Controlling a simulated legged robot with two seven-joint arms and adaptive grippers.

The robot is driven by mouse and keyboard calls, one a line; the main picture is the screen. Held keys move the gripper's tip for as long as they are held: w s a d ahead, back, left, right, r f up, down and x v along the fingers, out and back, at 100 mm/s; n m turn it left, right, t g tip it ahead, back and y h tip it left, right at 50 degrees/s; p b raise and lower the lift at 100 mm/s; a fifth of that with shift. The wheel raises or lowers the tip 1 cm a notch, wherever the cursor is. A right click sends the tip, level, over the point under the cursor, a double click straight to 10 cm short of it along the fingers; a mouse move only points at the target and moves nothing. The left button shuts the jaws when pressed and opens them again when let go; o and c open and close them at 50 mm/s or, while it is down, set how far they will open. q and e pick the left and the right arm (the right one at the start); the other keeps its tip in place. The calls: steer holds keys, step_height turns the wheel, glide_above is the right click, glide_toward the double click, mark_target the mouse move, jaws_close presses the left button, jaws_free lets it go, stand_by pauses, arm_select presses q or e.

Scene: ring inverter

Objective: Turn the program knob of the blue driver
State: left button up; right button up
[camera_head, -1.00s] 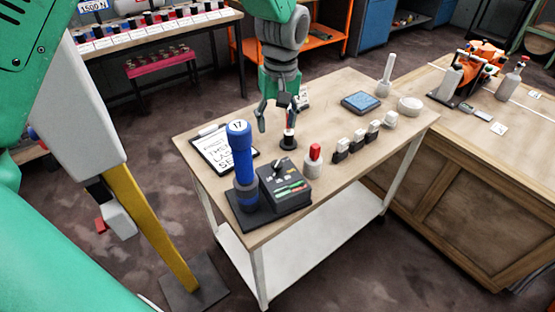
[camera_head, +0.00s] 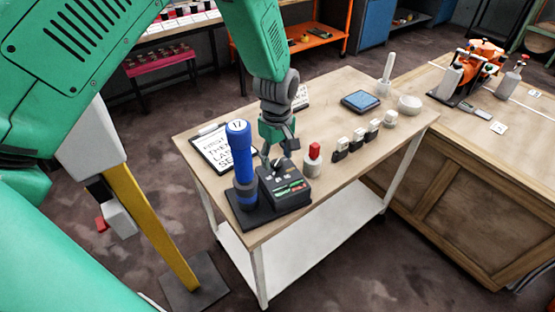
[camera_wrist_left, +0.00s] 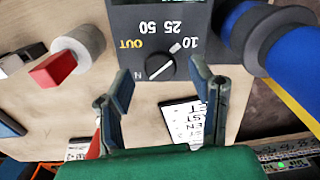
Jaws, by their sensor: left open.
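The blue driver (camera_head: 240,157) is a blue upright cylinder labelled 17, on a black base with a dark control box (camera_head: 284,190). The box panel (camera_wrist_left: 158,22) fills the top of the left wrist view, printed OUT, 50, 25, 10 and N. The round black program knob (camera_wrist_left: 160,67) has a pale line across it; which mark it points to, I cannot tell. My left gripper (camera_head: 272,153) is over the box's back edge in the head view. In the wrist view its open fingers (camera_wrist_left: 161,78) lie either side of the knob, apart from it. My right gripper is out of view.
A red-capped grey post (camera_head: 313,160) stands right of the box. Behind the driver lies a clipboard (camera_head: 207,148). Several small black-and-white blocks (camera_head: 357,138) line the table's right side. A blue pad (camera_head: 361,101) lies farther back. The table's middle is clear.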

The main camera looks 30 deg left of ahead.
arm_select(q)
steer(key=shift+f, duration=0.75)
jaws_close()
